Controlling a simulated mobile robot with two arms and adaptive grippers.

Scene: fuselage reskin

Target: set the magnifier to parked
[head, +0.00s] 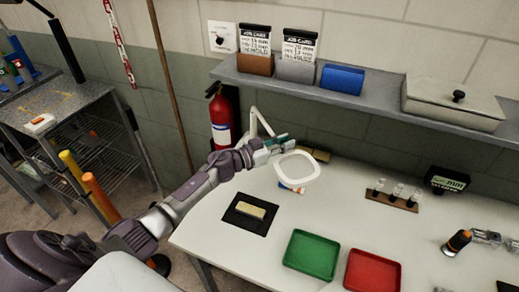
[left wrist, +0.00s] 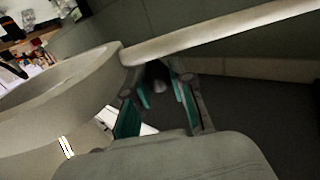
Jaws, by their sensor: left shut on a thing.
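The magnifier (head: 315,171) is a white, rounded ring head on a jointed white arm (head: 255,121) at the back left of the workbench. My left gripper (head: 283,142) is at the upper left edge of the ring, shut on the magnifier. In the left wrist view the ring (left wrist: 60,85) fills the left side and its pale arm (left wrist: 220,32) runs across the top. The teal-padded fingers of my left gripper (left wrist: 160,88) are just below where they meet; the exact contact is hidden. My right gripper is not in view.
On the workbench (head: 215,240) are a dark mat with a tan block (head: 250,210), a green tray (head: 311,255), a red tray (head: 372,272) and a small vial rack (head: 391,199). A shelf (head: 380,107) hangs above. A fire extinguisher (head: 221,120) stands behind the left end.

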